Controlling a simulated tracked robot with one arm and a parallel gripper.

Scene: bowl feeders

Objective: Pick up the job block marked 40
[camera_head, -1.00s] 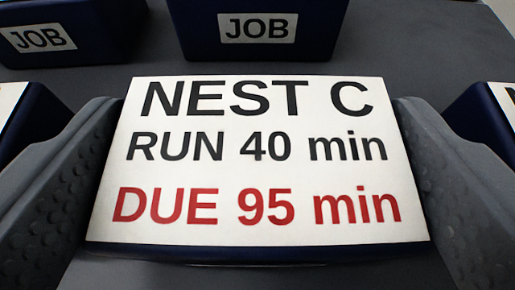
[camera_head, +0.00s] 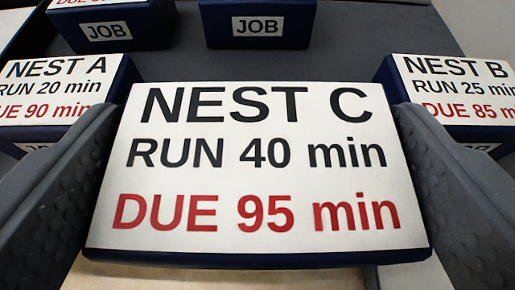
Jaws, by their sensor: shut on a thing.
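The job block marked 40 (camera_head: 256,180) fills the middle of the view. It is dark blue with a white top label reading "NEST C, RUN 40 min, DUE 95 min". My gripper (camera_head: 255,195) is shut on it, with one grey ribbed finger on its left side and one on its right. The block is held above the grey surface, close to the camera. Its underside is hidden.
The NEST A block (camera_head: 62,95) stands at left and the NEST B block (camera_head: 460,95) at right. Two more blocks with JOB labels stand behind, one at back left (camera_head: 112,28) and one at back centre (camera_head: 258,26). The grey surface (camera_head: 350,62) is bare between them.

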